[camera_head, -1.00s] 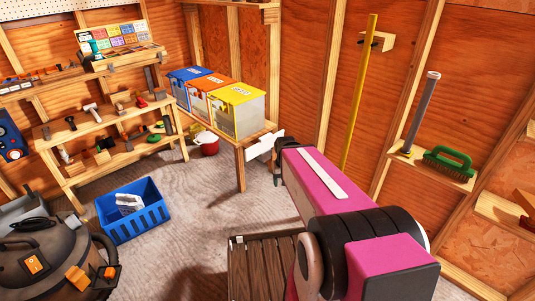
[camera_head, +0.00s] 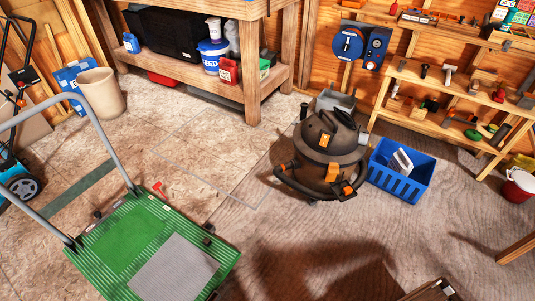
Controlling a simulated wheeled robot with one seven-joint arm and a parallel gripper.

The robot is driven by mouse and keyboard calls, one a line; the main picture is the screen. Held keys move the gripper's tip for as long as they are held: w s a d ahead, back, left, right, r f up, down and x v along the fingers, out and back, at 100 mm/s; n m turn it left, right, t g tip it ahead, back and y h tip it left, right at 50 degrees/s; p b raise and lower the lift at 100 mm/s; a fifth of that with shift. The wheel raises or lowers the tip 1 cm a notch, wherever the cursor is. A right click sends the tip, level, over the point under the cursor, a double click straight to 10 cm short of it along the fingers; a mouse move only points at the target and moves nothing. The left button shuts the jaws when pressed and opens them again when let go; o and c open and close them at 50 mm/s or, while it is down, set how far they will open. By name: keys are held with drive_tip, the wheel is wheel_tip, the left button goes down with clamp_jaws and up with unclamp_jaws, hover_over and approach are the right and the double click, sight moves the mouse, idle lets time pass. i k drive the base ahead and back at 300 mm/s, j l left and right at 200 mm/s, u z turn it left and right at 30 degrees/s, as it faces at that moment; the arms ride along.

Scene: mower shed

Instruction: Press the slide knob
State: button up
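I cannot pick out a slide knob for certain. A dark shop vacuum (camera_head: 330,150) stands on the floor right of centre, with a small orange switch plate (camera_head: 324,140) on its upper front. A blue device with round dark dials (camera_head: 376,48) is by the back wall, left of the wall shelves; its small controls are too small to tell apart. A large dark shadow lies on the floor at the bottom.
A blue crate (camera_head: 400,190) stands right of the vacuum. A green platform cart (camera_head: 85,248) with a grey handle is at lower left. A workbench (camera_head: 250,98) is at the back, a beige bin (camera_head: 102,93) at left. Floor between cart and vacuum is clear.

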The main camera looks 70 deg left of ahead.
sight(98, 213)
drive_tip(key=u, duration=4.25)
drive_tip(key=i+j, duration=0.1)
drive_tip(key=j, duration=0.3)
drive_tip(key=i+j, duration=0.1)
drive_tip(key=j, duration=0.3)
drive_tip(key=i+j, duration=0.1)
drive_tip(key=j, duration=0.3)
drive_tip(key=j+z, duration=0.1)
drive_tip(key=j, duration=0.3)
drive_tip(key=i+j, duration=0.15)
drive_tip(key=j, duration=0.2)
drive_tip(key=i+j, duration=0.2)
drive_tip(key=j, duration=0.2)
drive_tip(key=i+j+z, duration=0.1)
drive_tip(key=j, duration=0.25)
drive_tip(key=i+j, duration=0.2)
drive_tip(key=j, duration=0.15)
drive_tip(key=i+j+z, duration=0.1)
drive_tip(key=j, duration=0.3)
drive_tip(key=i+j, duration=0.2)
drive_tip(key=j, duration=0.2)
drive_tip(key=i+j, duration=0.15)
drive_tip(key=j, duration=0.2)
drive_tip(key=i+j+z, duration=0.25)
drive_tip(key=i+j, duration=0.7)
drive_tip(key=i+l, duration=0.25)
drive_tip(key=i, duration=0.15)
drive_tip(key=i+l, duration=0.25)
drive_tip(key=i, duration=0.15)
drive_tip(key=l+z, duration=0.05)
